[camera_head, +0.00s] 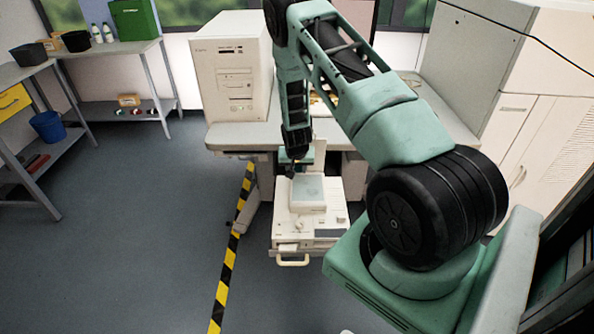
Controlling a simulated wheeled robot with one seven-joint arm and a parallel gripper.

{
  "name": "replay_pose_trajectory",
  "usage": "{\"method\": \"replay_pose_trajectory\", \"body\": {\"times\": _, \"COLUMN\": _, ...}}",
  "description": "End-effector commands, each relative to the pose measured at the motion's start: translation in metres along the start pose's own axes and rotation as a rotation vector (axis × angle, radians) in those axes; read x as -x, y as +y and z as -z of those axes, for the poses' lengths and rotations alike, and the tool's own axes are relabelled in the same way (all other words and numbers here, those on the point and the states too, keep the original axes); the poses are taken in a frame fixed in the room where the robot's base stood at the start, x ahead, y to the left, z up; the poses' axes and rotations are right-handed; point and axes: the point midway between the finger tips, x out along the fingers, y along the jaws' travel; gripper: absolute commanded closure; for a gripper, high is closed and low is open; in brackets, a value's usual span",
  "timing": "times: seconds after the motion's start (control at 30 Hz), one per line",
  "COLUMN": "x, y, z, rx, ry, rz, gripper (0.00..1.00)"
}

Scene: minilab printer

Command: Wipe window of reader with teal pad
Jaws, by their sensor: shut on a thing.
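The reader (283,225), a white boxy device with a handle at its front, stands below the bench's front edge in the middle of the head view. A raised block on its top carries a pale grey-teal window (309,189). My gripper (291,172) points down at the back left of this window and is shut on the teal pad. The pad is mostly hidden or too small to make out at the fingertips. I cannot tell whether it touches the reader.
A white computer tower (232,70) stands on the bench (240,137) behind the reader. A large white cabinet (525,130) is at the right. Yellow-black tape (232,245) runs along the floor left of the reader. Open floor (130,240) lies farther left, before grey shelves.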

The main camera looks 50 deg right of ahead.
Motion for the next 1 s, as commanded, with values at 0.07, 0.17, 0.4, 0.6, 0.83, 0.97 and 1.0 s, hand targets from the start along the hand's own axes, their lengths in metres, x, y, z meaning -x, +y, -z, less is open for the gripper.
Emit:
{"method": "replay_pose_trajectory", "body": {"times": 0.07, "x": 0.009, "y": -0.001, "z": 0.006, "rx": 0.001, "ry": 0.002, "rz": 0.001, "gripper": 0.77}}
{"method": "replay_pose_trajectory", "body": {"times": 0.17, "x": 0.015, "y": -0.002, "z": 0.011, "rx": 0.001, "ry": 0.002, "rz": 0.001, "gripper": 0.77}}
{"method": "replay_pose_trajectory", "body": {"times": 0.4, "x": 0.017, "y": -0.003, "z": 0.012, "rx": 0.002, "ry": 0.001, "rz": 0.001, "gripper": 0.77}}
{"method": "replay_pose_trajectory", "body": {"times": 0.6, "x": 0.017, "y": -0.003, "z": 0.012, "rx": 0.002, "ry": 0.001, "rz": 0.001, "gripper": 0.77}}
{"method": "replay_pose_trajectory", "body": {"times": 0.83, "x": 0.018, "y": -0.004, "z": 0.010, "rx": 0.008, "ry": 0.000, "rz": 0.003, "gripper": 0.77}}
{"method": "replay_pose_trajectory", "body": {"times": 0.97, "x": 0.028, "y": -0.021, "z": -0.005, "rx": 0.068, "ry": -0.002, "rz": 0.024, "gripper": 0.77}}
{"method": "replay_pose_trajectory", "body": {"times": 1.0, "x": 0.035, "y": -0.030, "z": -0.013, "rx": 0.100, "ry": -0.001, "rz": 0.036, "gripper": 0.77}}
